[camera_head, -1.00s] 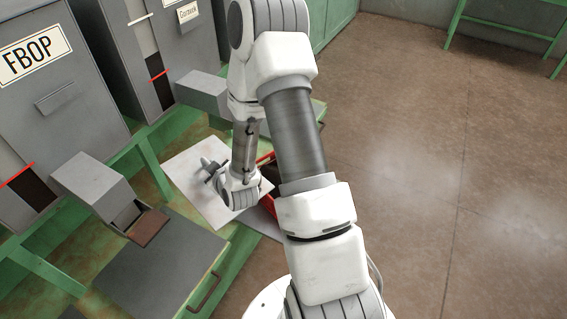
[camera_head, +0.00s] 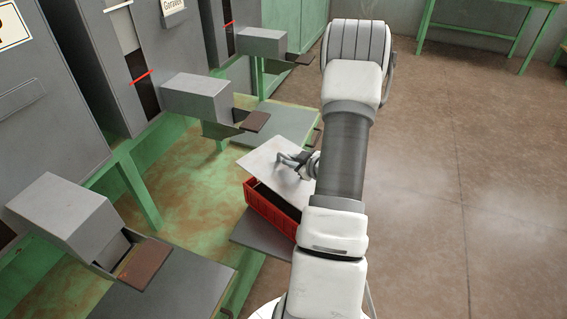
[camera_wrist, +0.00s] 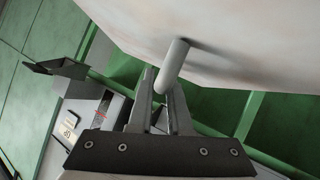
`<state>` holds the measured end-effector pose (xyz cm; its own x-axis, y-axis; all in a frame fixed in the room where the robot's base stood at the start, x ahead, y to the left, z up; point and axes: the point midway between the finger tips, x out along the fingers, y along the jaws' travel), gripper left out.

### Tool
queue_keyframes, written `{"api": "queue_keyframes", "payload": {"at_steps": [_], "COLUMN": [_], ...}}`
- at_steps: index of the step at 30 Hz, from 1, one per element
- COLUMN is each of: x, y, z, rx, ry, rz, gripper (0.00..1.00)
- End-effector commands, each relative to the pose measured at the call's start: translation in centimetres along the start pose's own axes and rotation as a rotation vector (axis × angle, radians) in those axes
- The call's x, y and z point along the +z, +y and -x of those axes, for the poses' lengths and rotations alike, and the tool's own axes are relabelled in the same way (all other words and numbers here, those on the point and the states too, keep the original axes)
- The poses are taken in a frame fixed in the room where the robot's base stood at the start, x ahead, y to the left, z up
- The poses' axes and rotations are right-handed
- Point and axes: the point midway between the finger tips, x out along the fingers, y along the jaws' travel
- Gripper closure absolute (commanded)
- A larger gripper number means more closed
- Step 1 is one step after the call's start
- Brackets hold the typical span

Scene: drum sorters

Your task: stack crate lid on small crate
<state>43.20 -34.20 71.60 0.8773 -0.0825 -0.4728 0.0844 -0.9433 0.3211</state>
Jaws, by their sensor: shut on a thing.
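The crate lid (camera_head: 271,160) is a flat pale panel with a peg handle. My gripper (camera_head: 294,163) is shut on this handle (camera_wrist: 172,68), and the lid also fills the top of the wrist view (camera_wrist: 240,40). The small crate (camera_head: 268,207) is a red open box with a dark inside, standing on a grey shelf. In the head view the lid overlaps the crate's far part, tilted relative to its rim. I cannot tell whether they touch. My arm hides the crate's right end.
The grey shelf (camera_head: 252,236) is under the crate. Grey machines with chutes (camera_head: 198,99) line the left, and another chute (camera_head: 70,218) stands nearer. A further grey shelf (camera_head: 283,122) lies behind the lid. The floor at right (camera_head: 480,200) is clear.

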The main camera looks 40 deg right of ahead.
Motion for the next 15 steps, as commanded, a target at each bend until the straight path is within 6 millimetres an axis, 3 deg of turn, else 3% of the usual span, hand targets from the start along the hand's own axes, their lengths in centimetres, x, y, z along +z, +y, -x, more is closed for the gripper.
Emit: {"api": "queue_keyframes", "payload": {"at_steps": [4,15], "x": [1.25,1.25], "y": [0.98,0.96], "z": [0.69,0.74], "rx": [0.006,0.004], "ry": [0.000,0.000], "rz": [-0.001,0.000], "gripper": [1.00,1.00]}}
